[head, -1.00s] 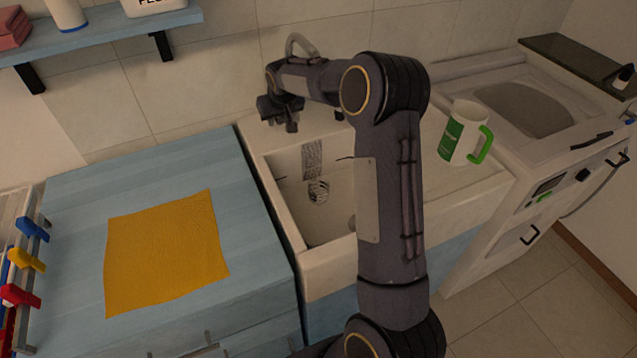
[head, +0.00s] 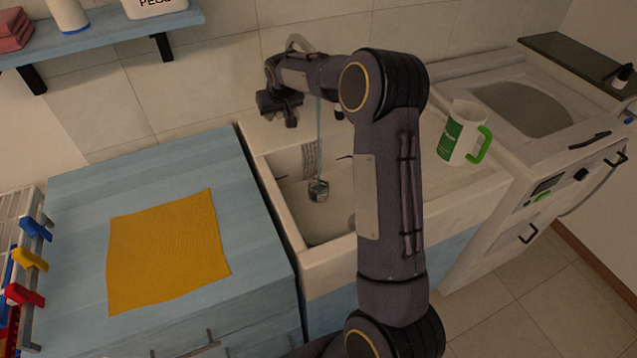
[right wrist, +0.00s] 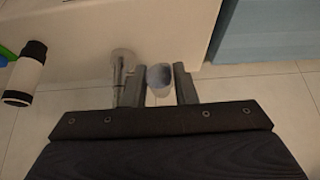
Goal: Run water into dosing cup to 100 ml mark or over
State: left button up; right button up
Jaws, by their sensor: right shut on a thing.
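A small clear dosing cup (head: 318,191) stands on the sink floor. A thin bluish water stream (head: 319,130) falls into it from above. The cup's marks and water level are too small to read. The tap's spout (head: 300,42) shows partly behind my right arm. My right gripper (head: 279,112) is at the back edge of the sink, by the tap. In the right wrist view, its fingers (right wrist: 158,88) are shut on a pale rounded thing (right wrist: 160,78), apparently the tap's handle. My left gripper is not in view.
A white-green mug (head: 463,133) stands on the ledge right of the sink (head: 275,205). An orange cloth (head: 167,250) lies on the blue counter (head: 90,190) at left. A rack with coloured clips (head: 28,260) stands at far left. My right arm hides part of the sink.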

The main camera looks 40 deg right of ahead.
dwell(0.5)
jog(key=shift+s+a+f+b, duration=0.1)
jog(key=shift+s+f+b, duration=0.15)
jog(key=shift+f+b, duration=0.2)
jog(key=shift+f, duration=0.1)
jog(key=shift+s+f+b, duration=0.15)
jog(key=shift+f+b, duration=0.35)
jog(key=shift+b, duration=0.2)
jog(key=o, duration=0.9)
jog(key=shift+r, duration=0.1)
